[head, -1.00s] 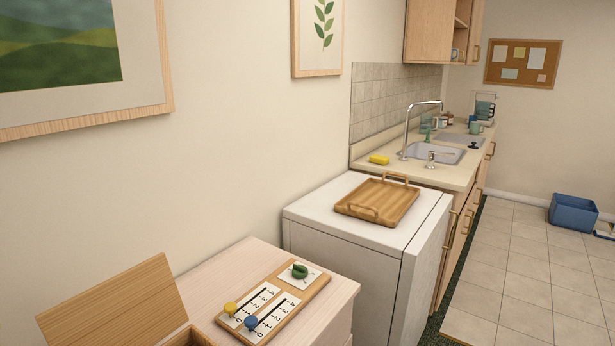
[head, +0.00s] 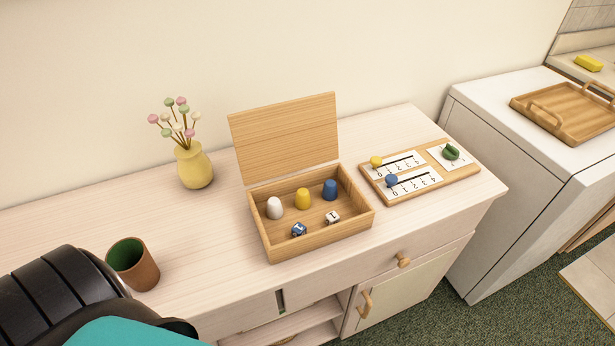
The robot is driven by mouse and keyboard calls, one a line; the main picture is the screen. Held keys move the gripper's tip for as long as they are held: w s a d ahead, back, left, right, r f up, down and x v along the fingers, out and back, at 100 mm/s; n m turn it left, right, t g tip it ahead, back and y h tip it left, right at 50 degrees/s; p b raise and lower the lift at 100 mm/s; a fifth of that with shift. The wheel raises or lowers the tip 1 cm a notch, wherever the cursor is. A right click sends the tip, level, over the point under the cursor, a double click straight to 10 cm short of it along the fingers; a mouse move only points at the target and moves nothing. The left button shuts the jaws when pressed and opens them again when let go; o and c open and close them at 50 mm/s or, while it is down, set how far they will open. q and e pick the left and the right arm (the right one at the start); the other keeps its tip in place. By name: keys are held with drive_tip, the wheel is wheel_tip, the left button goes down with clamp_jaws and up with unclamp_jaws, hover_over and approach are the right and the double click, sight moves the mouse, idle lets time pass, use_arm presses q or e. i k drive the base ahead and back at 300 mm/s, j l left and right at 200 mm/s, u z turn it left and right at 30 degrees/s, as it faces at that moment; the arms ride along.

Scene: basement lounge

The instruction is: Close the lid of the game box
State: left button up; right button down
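The wooden game box (head: 272,247) stands on the pale wood cabinet top in the middle of the head view. Its lid (head: 285,137) is open, standing up at the back edge and leaning slightly backward. Inside the box are a white, a yellow and a blue pawn, a blue die and a white die. Neither gripper shows in the head view. A dark, ribbed part of my own body with a teal panel fills the lower left corner.
A yellow vase (head: 194,168) with flowers stands left of the box. A brown cup with a green inside (head: 134,264) stands at the front left. A board with sliders (head: 420,176) lies to the right. A white appliance (head: 500,125) carries a wooden tray (head: 568,112). Bare cabinet top lies left of the box.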

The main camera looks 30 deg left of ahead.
sight(274, 140)
drive_tip(key=l+u, duration=0.2)
drive_tip(key=u, duration=0.45)
drive_tip(key=k+j, duration=0.05)
